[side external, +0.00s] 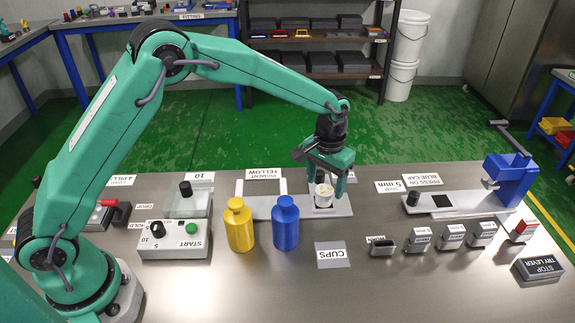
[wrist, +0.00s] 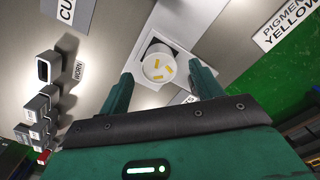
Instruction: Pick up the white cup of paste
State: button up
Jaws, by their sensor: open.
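The white cup of paste (side external: 324,192) stands upright on a light grey plate (side external: 335,210) in the side view. The wrist view shows the cup (wrist: 159,68) from above, with several yellow strips on its pale contents. My gripper (side external: 325,183) points down over the cup, its fingers spread to either side of it. In the wrist view the open fingers of my gripper (wrist: 163,88) reach toward the cup, with a gap around it. I cannot tell how far the fingertips are from its wall.
A yellow bottle (side external: 240,228) and a blue bottle (side external: 285,225) stand left of the cup. A CUPS label (side external: 332,255) lies in front. A blue lever press (side external: 508,180) stands at the right. Several small blocks sit front right. The front middle of the table is clear.

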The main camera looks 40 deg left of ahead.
aim_at(325, 190)
jog(key=shift+s+f, duration=0.1)
jog(key=shift+f, duration=1.65)
jog(key=c, duration=1.1)
jog(key=shift+o, duration=0.2)
jog(key=shift+r, duration=0.1)
jog(key=shift+r, duration=0.7)
jog(key=r, duration=0.3)
jog(key=shift+s+d+r, duration=0.1)
jog(key=shift+s+d, duration=0.2)
jog(key=shift+d, duration=0.1)
jog(key=s+d+r, duration=0.6)
jog(key=s+d, duration=0.1)
jog(key=s, duration=0.1)
jog(key=shift+r, duration=0.15)
